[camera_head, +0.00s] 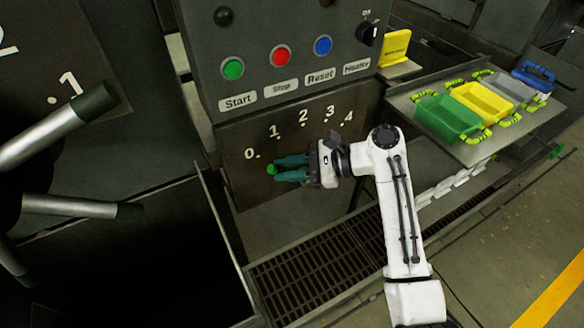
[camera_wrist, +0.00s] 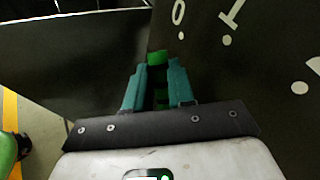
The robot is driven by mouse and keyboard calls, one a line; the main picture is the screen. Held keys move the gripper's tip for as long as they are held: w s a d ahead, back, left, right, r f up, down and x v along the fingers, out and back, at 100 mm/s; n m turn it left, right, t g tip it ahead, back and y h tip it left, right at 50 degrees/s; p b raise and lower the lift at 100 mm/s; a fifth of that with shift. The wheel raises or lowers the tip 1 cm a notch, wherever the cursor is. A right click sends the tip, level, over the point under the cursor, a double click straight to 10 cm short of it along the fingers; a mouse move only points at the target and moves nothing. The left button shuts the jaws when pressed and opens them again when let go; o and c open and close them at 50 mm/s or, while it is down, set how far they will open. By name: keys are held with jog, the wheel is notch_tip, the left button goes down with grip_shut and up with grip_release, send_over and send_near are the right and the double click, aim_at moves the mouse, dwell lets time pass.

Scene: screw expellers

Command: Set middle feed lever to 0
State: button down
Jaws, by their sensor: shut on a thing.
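The middle feed lever shows its green end (camera_head: 271,169) at my fingertips in the head view, just below the 0 mark. In the wrist view its green end (camera_wrist: 157,57) shows between and just beyond the teal fingers. My gripper (camera_head: 279,171) points left in front of the scale panel (camera_head: 240,185) and is shut on the lever; it also shows in the wrist view (camera_wrist: 160,72). The panel carries marks 0 to 4 with dots. In the wrist view the lever end lies just left of and below the 0 dot. Most of the lever is hidden by my fingers.
Above the scale is a control box (camera_head: 295,25) with Start, Stop, Reset and Heater controls. Large grey-handled levers (camera_head: 70,125) stand at the left. A shelf (camera_head: 480,150) with coloured trays is at the right. A floor grating (camera_head: 320,270) lies below.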

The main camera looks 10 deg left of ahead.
jog(key=shift+s+a+f, duration=0.1)
jog(key=shift+a+f, duration=0.05)
jog(key=shift+f, duration=0.05)
jog(key=c, duration=1)
grip_release()
jog(key=shift+o, duration=0.2)
jog(key=v, duration=1)
jog(key=shift+d+r+b, duration=0.25)
jog(key=shift+r+b, duration=0.1)
jog(key=shift+b, duration=0.05)
